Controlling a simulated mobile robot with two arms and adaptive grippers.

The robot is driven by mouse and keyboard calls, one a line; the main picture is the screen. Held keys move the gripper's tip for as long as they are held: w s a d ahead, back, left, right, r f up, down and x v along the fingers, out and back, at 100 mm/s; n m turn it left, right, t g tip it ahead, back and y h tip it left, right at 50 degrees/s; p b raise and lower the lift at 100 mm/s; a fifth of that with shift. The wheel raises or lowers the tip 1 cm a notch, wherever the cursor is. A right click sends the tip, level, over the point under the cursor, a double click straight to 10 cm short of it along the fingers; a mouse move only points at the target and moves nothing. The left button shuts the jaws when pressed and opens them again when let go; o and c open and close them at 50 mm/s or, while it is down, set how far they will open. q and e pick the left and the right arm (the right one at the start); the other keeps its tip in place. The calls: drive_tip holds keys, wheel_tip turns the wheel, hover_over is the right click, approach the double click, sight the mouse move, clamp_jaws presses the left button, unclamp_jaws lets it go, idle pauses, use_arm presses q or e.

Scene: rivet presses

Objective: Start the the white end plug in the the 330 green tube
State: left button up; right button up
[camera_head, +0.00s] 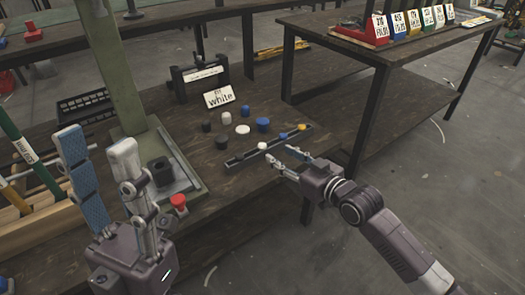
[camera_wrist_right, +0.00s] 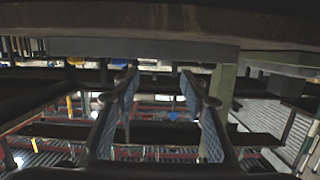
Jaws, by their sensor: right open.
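In the head view, a white plug (camera_head: 262,145) sits in a narrow dark rail (camera_head: 245,155) on the table, with a blue and a yellow plug further along. Another white plug (camera_head: 243,129) stands loose behind the rail. My right gripper (camera_head: 281,156) is open and empty at the rail's front side, close to the white plug. Its spread blue-padded fingers also show in the right wrist view (camera_wrist_right: 158,95), with nothing held between them. A green tube (camera_head: 45,178) with a white label leans at the far left; I cannot read its number. My left gripper (camera_head: 98,145) is open and empty, pointing up.
A press with a green column (camera_head: 115,65) stands at the left, with a red button (camera_head: 178,201) at its base. A second table (camera_head: 400,80) with labelled bins is at the right.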

sight(265, 147)
drive_tip(key=b+x, duration=0.1)
drive_tip(key=x, duration=0.2)
drive_tip(key=b+x, duration=0.1)
drive_tip(key=x, duration=0.1)
drive_tip(key=shift+a+r+b, duration=0.1)
drive_tip(key=shift+a+b, duration=0.3)
drive_tip(key=shift+a, duration=0.15)
drive_tip(key=shift+w+a, duration=0.25)
drive_tip(key=shift+w, duration=0.15)
drive_tip(key=c, duration=0.8)
